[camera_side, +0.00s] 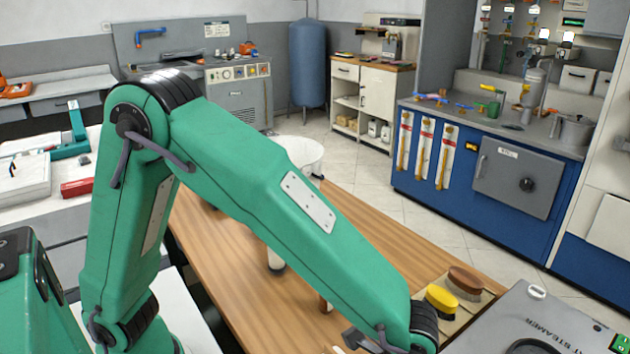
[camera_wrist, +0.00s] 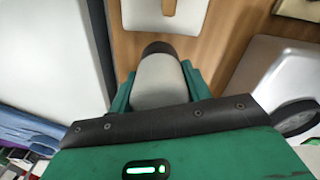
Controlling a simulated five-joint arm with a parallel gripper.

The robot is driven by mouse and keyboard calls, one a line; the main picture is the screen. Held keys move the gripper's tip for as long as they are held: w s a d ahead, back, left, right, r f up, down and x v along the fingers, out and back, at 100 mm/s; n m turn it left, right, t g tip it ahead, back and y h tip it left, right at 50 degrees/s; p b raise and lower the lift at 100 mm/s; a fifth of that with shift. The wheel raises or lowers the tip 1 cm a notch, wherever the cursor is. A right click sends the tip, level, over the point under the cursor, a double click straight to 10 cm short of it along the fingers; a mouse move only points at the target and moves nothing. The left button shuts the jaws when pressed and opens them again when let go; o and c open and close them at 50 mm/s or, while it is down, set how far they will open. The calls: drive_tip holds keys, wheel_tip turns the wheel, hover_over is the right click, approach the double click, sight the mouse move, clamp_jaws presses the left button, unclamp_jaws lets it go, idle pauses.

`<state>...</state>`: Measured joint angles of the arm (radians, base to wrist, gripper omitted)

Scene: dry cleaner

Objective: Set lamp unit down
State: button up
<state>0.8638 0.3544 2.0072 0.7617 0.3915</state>
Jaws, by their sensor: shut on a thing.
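The lamp unit (camera_wrist: 158,82), a pale grey rounded body with a dark band at its far end, sits between the green fingers of my gripper (camera_wrist: 157,74) in the wrist view. My gripper is shut on it. Wooden bench top (camera_wrist: 130,50) shows beyond the unit; whether the unit touches it I cannot tell. In the side view my arm reaches across the bench (camera_side: 225,240) to the bottom edge, where the wrist is cut off by the frame. The lamp unit cannot be made out there.
A yellow brush (camera_side: 441,299) and a brown brush (camera_side: 465,280) lie near the bench's right end, beside a grey steamer (camera_side: 545,325). A pale object (camera_wrist: 165,14) lies just beyond the held unit. White pieces stand under my forearm. The bench's middle has bare wood.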

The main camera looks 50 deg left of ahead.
drive_tip(key=shift+f, duration=2)
drive_tip(key=shift+f, duration=0.1)
drive_tip(key=o, duration=1)
drive_tip(key=shift+o, duration=0.2)
wheel_tip(320, 180, up, 12)
drive_tip(key=shift+s+a+r, duration=0.1)
drive_tip(key=shift+a+r, duration=0.05)
